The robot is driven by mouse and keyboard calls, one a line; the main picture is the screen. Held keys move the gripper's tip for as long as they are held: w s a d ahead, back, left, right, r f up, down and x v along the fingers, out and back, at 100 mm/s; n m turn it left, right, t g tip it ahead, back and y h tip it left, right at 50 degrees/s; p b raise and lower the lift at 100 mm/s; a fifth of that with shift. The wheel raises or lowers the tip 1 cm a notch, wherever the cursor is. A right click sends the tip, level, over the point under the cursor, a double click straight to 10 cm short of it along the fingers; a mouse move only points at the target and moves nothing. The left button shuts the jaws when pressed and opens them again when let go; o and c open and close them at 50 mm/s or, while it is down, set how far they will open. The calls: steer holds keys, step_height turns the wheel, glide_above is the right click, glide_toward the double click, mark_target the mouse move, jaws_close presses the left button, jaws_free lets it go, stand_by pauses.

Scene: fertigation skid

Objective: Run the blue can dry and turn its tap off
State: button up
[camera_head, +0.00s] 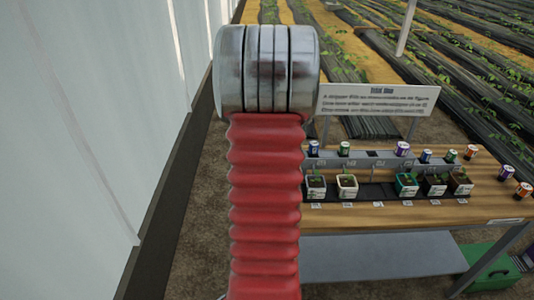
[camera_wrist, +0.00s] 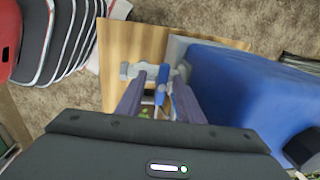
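The blue can (camera_wrist: 235,85) fills the right of the wrist view, close beside my gripper. A grey tap body (camera_wrist: 132,70) with a blue lever (camera_wrist: 164,93) shows left of the can. My gripper (camera_wrist: 160,76) has its two fingers apart. The lever lies between them in the picture; I cannot tell whether either finger touches it. The can's liquid level cannot be seen. Neither my gripper nor this large blue can shows in the head view.
A wooden surface (camera_wrist: 118,45) lies beneath the tap. In the head view, a bench (camera_head: 420,214) at right carries several potted plants and small coloured cans, with a sign (camera_head: 378,101) behind. A green box (camera_head: 488,267) sits low at right. A pale wall (camera_head: 85,120) runs along the left.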

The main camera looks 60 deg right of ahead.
steer(key=shift+y, duration=0.3)
steer(key=f, duration=0.2)
steer(key=a+f, duration=0.1)
steer(key=f, duration=0.1)
steer(key=shift+w+a, duration=0.15)
steer(key=shift+d+r, duration=0.2)
steer(key=shift+r, duration=0.1)
steer(key=shift+d+r, duration=0.35)
steer(key=shift+d, duration=0.5)
steer(key=shift+a+r+y, duration=0.15)
steer(key=shift+r+y, duration=0.05)
steer(key=shift+y, duration=0.1)
steer(key=shift+r, duration=0.3)
steer(key=shift+w+d+r, duration=0.1)
steer(key=shift+d+r, duration=0.05)
steer(key=shift+d, duration=0.15)
steer(key=shift+w+d+r, duration=0.1)
steer(key=shift+d+r, duration=0.25)
steer(key=shift+r, duration=0.2)
steer(key=shift+a+r, duration=0.2)
steer(key=shift+r, duration=0.35)
steer(key=shift+a+r, duration=0.15)
steer(key=shift+r, duration=0.35)
steer(key=shift+s+a+r, duration=0.25)
steer(key=shift+a+r, duration=0.05)
steer(key=shift+w, duration=0.1)
